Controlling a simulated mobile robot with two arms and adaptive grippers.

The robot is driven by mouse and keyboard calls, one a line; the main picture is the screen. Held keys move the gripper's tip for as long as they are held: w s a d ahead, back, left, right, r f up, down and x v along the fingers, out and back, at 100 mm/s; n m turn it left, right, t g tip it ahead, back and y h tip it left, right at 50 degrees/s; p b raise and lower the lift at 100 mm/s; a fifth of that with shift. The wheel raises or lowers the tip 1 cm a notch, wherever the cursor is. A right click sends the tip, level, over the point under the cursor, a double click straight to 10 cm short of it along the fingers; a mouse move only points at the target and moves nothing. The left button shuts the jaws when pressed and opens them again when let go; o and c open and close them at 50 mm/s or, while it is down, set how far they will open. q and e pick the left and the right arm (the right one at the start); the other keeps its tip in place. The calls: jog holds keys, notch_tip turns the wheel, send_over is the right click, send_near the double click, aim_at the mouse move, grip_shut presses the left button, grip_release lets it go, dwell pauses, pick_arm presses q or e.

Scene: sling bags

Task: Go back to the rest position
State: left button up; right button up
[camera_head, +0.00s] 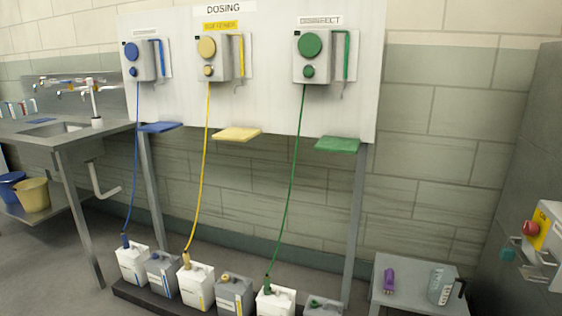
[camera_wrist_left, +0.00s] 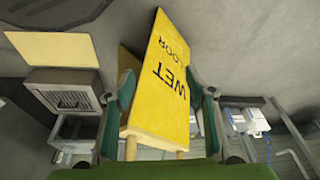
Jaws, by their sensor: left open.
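My left gripper (camera_wrist_left: 160,88) shows in the left wrist view, with its two dark green fingers spread apart. A yellow wet floor sign (camera_wrist_left: 162,75) with black lettering appears between and beyond the fingers. I cannot tell how far away it is, and I see no grip on it. Neither gripper shows in the head view, and my right gripper is in no view.
A white dosing board (camera_head: 270,60) carries blue, yellow and green dispensers, with hoses running to several canisters (camera_head: 195,285) below. A sink bench (camera_head: 60,135) stands left. A small table (camera_head: 415,275) holds a purple item (camera_head: 389,280) and a jug (camera_head: 441,284).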

pick_arm(q)
jog(key=s+f+g+p, duration=0.1)
jog(key=s+f+p, duration=0.3)
jog(key=f+p, duration=0.85)
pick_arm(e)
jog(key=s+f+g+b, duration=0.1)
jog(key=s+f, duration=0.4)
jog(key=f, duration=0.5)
pick_arm(q)
jog(key=s+a+f+p, duration=0.1)
jog(key=s+f+p, duration=0.1)
jog(key=s+p, duration=0.2)
jog(key=s+a+f+g+p, duration=0.1)
jog(key=s+p, duration=0.4)
jog(key=s, duration=0.6)
notch_tip(320, 180, down, 2)
jog(key=shift+a+f, duration=0.1)
jog(key=shift+a, duration=0.4)
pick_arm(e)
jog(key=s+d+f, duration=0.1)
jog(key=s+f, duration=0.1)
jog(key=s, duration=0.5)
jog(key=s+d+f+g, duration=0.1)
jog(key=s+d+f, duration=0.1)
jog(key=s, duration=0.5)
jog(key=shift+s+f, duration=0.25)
